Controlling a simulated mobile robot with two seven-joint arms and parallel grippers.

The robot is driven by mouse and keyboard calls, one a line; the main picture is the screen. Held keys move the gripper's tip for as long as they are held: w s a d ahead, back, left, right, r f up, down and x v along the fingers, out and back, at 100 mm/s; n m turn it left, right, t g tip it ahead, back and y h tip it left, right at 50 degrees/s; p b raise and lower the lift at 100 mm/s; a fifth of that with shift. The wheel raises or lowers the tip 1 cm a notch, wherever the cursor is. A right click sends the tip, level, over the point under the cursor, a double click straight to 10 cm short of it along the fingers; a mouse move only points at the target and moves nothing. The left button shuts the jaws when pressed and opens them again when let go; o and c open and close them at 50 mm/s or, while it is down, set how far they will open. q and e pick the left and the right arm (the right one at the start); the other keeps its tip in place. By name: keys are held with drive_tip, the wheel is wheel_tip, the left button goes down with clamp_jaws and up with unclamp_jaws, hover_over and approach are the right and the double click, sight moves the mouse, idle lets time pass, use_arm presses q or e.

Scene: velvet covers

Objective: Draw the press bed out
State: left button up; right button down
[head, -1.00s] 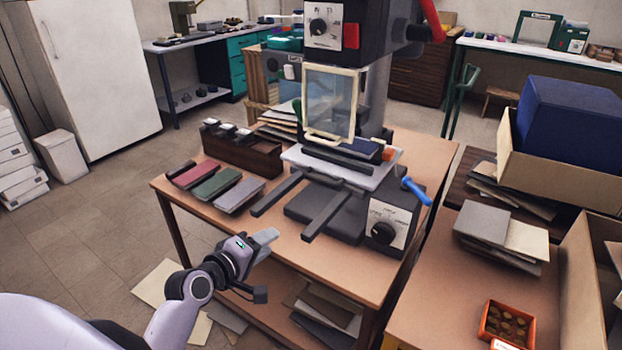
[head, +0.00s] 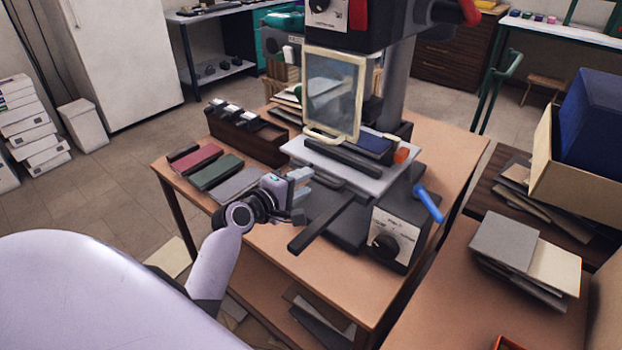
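The press bed (head: 385,181) is a pale grey plate on the bench press, sitting over two dark rails (head: 322,226) that stick out in front. A dark blue cover (head: 374,144) lies on it, partly behind a dark bar (head: 342,158). My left gripper (head: 303,183) is in front of the bed's left front edge and over the left rail, partly hiding it. Its two pale fingers look apart, with nothing seen between them. I cannot tell whether it touches the bed. My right gripper is out of view.
A clear guard in a cream frame (head: 334,96) stands above the bed's front. A control box (head: 395,237) with a blue lever (head: 428,204) is right of the rails. Red, green and grey covers (head: 216,172) and a wooden rack (head: 248,133) lie to the left.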

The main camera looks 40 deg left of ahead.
use_arm(q)
drive_tip(key=shift+x, duration=1.5)
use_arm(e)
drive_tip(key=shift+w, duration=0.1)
use_arm(q)
clamp_jaws()
